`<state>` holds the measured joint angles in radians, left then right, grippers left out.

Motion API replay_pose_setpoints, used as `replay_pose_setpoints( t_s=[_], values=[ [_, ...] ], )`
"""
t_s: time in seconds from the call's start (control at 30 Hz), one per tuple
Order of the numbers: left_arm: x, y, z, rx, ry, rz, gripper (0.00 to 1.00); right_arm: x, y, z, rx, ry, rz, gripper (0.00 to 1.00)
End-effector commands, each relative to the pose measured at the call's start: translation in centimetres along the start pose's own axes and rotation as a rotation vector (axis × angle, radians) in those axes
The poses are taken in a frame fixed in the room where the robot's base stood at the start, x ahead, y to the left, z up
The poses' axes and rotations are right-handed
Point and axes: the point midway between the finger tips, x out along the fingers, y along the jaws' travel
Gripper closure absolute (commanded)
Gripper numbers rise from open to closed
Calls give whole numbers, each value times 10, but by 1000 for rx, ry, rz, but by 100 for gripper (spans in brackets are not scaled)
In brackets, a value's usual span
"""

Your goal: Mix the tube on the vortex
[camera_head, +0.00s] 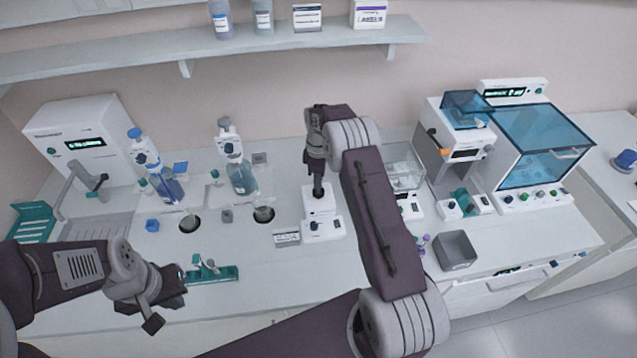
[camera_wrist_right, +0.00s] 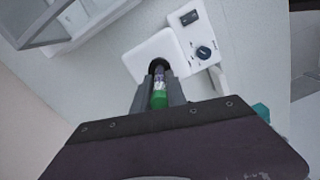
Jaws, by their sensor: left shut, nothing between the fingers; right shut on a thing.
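The vortex mixer (camera_head: 322,222) is a small white unit with a dark cup and a front control panel, at the middle of the bench. My right gripper (camera_head: 318,192) points down over its cup. In the right wrist view my right gripper (camera_wrist_right: 160,92) is shut on a tube (camera_wrist_right: 159,98) with a green end and a purple band. The tube's far end is at the dark cup of the mixer (camera_wrist_right: 152,50); whether it touches the cup is hidden. My left gripper (camera_head: 165,305) is shut and empty near the front left of the bench.
A teal rack (camera_head: 222,274) lies beside my left gripper. Bottle-top dispensers (camera_head: 240,175) stand behind two round bench holes. A grey bin (camera_head: 455,250) is right of the mixer, and a blue-lidded machine (camera_head: 545,145) stands at the back right.

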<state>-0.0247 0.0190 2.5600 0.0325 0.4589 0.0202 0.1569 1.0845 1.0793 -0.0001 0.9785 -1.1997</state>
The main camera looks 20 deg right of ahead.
Motion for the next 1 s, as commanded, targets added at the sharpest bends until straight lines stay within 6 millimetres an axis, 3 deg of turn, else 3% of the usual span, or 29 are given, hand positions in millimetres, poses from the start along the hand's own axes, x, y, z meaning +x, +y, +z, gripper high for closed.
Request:
replay_pose_setpoints(
  t_s=[0.63, 1.0],
  values=[
    [-48, 1, -5, 0, 0, 0, 100, -67, 0, 0, 0, 0, 1, 100],
    [-47, 1, -5, 0, 0, 0, 100, -67, 0, 0, 0, 0, 1, 100]
  ],
)
